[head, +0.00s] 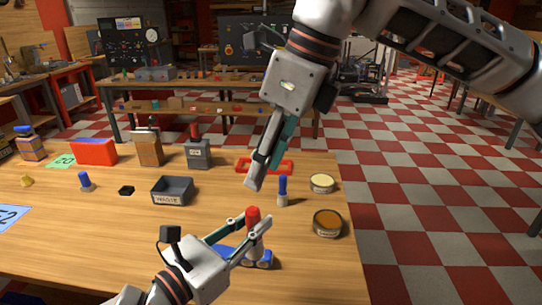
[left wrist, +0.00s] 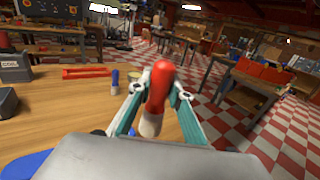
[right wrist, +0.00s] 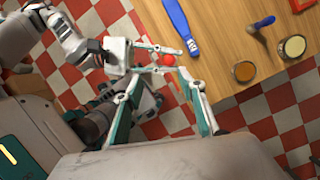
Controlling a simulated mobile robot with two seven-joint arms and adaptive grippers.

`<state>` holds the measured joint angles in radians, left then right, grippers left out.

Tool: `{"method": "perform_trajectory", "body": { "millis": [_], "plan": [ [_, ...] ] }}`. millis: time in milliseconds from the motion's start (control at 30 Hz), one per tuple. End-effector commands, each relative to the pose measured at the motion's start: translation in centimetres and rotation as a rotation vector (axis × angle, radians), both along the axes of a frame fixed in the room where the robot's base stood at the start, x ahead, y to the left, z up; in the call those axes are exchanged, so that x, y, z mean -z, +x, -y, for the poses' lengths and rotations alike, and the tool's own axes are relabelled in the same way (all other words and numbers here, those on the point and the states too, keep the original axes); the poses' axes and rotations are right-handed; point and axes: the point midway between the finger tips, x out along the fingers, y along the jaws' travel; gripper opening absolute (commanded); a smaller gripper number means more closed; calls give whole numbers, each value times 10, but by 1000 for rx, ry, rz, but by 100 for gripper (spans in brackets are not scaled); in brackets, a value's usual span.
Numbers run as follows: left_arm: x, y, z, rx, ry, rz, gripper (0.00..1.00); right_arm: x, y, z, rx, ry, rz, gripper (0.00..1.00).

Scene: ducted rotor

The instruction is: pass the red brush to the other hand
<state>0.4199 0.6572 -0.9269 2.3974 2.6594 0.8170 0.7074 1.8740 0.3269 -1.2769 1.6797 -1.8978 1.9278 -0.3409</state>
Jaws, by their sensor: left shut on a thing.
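The red brush (head: 253,215) is upright, red end up and pale end down, in my left gripper (head: 253,227) above the table's near right part. The left wrist view shows the red brush (left wrist: 160,85) between both fingers of my left gripper (left wrist: 160,98), which is shut on it. My right gripper (head: 255,184) hangs from above, pointing down, higher than the brush and apart from it. In the right wrist view, my right gripper (right wrist: 158,75) has its fingers spread and empty, with the red brush (right wrist: 168,60) seen end-on beyond and between them.
A blue flat-handled tool (right wrist: 180,22) lies on the table below my left gripper. A blue-handled brush (head: 283,191), an orange tin (head: 327,223) and a cream tin (head: 321,183) stand at right. A grey tray (head: 172,191) is at middle left. The table's right edge is close.

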Motion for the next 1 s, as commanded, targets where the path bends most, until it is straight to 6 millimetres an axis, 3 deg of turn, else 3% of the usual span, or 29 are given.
{"method": "perform_trajectory", "body": {
  "millis": [267, 700, 1000],
  "plan": [
    [0, 0, 0, 0, 0, 0, 0, 6, 10, 4, 19, -51, 55, 40],
    [0, 0, 0, 0, 0, 0, 0, 76, 18, -16, 17, -47, 50, 40],
    [0, 0, 0, 0, -1, 1, 0, 106, 22, -26, 18, -47, 53, 40]
  ]
}}
